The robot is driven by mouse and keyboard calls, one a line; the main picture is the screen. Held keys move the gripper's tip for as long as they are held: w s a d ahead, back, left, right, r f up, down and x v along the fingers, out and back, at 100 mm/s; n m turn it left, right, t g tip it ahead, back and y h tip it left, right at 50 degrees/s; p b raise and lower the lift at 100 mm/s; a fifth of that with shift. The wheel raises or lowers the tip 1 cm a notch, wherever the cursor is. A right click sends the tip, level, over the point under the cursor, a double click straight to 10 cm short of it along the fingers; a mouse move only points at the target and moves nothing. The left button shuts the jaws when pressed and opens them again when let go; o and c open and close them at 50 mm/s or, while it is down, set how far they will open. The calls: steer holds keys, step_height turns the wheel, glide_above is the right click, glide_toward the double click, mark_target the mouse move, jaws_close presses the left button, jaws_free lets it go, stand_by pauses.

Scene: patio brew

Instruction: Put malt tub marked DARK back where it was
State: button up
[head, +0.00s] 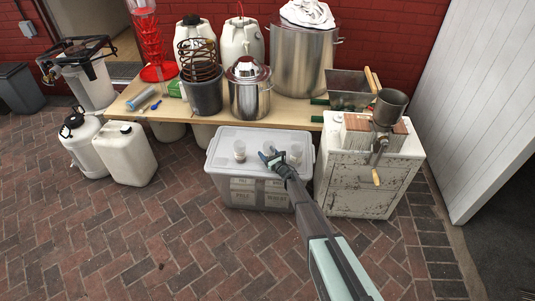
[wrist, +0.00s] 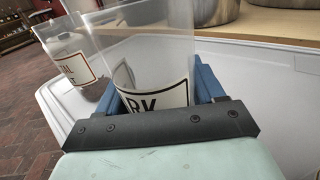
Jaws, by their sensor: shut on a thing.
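My gripper (head: 270,156) is over the lid of the grey storage box (head: 222,172). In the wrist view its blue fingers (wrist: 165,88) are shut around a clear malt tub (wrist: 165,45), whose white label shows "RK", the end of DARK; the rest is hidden. The tub looks upright; I cannot tell whether its base touches the lid. Another clear tub with a red-bordered label ending in "AL" (wrist: 72,68) stands to its left. In the head view small clear tubs stand on the lid left (head: 239,151) and right (head: 295,153) of my gripper.
A wooden table (head: 300,120) with steel pots (head: 303,62) and white fermenters (head: 240,42) stands behind the box. A worn white cabinet (head: 365,180) with a grain mill (head: 389,108) stands close on the right. White jerrycans (head: 126,155) stand left; brick paving in front is clear.

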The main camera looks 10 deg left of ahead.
steer(key=o, duration=1)
steer(key=shift+r, duration=0.1)
steer(key=shift+r, duration=0.1)
steer(key=v, duration=1.2)
